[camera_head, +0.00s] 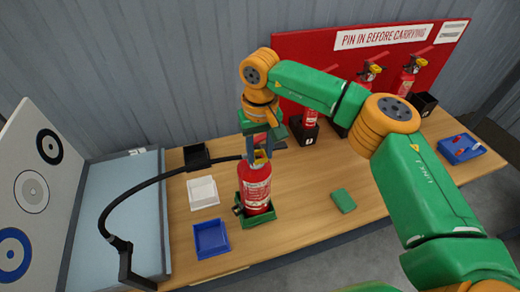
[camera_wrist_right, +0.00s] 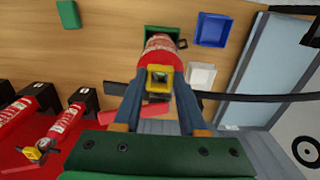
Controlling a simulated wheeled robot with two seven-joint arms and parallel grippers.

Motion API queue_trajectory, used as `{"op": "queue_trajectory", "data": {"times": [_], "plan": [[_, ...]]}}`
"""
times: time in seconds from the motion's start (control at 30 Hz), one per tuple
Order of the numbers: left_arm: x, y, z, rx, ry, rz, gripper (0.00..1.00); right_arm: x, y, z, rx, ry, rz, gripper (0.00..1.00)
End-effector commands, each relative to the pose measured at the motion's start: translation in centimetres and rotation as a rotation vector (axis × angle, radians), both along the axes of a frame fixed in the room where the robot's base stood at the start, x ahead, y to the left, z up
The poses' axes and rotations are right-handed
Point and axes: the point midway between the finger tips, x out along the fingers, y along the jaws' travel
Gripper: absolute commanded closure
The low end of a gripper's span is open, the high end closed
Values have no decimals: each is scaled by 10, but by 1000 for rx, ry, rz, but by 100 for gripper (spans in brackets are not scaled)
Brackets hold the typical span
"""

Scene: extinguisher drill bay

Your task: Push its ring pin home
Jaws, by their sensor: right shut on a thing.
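A red fire extinguisher (camera_head: 256,187) stands upright in a green holder (camera_head: 262,218) near the middle of the bench. It also shows in the right wrist view (camera_wrist_right: 160,44), seen from above. A yellow ring pin (camera_wrist_right: 160,77) is at its head, between my right fingers. My right gripper (camera_head: 260,150) comes down from above and is shut on this yellow piece; its two fingers are on either side in the wrist view. The pin's shaft and hole are hidden, so I cannot tell how deep it sits. My left gripper is out of view.
A black hose (camera_head: 150,183) arcs left from the extinguisher's head. A white tray (camera_head: 203,193), a blue tray (camera_head: 211,239) and a black box (camera_head: 196,157) lie left of it. A green block (camera_head: 343,201) lies right. Several extinguishers stand before the red board (camera_head: 310,50).

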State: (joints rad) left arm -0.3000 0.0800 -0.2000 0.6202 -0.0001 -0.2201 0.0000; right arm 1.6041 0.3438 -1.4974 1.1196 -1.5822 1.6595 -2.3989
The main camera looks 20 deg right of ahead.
Motion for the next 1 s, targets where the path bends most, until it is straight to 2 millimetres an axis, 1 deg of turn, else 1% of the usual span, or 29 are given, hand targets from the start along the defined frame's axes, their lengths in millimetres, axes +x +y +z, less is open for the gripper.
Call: {"op": "queue_trajectory", "data": {"times": [0.77, 0.8, 0.87, 0.9, 0.93, 1.0], "plan": [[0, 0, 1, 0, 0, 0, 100, 1, 0, 0, 0, 0, 0, 100], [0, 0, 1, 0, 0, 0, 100, 1, 0, 0, 0, 0, 0, 57], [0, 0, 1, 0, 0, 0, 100, 1, 0, 0, 0, 0, 0, 40], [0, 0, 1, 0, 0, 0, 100, 1, 0, 0, 0, 0, 0, 30], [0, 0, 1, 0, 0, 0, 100, 1, 0, 0, 0, 0, 0, 24], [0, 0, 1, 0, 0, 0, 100, 1, 0, 0, 0, 0, 0, 24]]}}
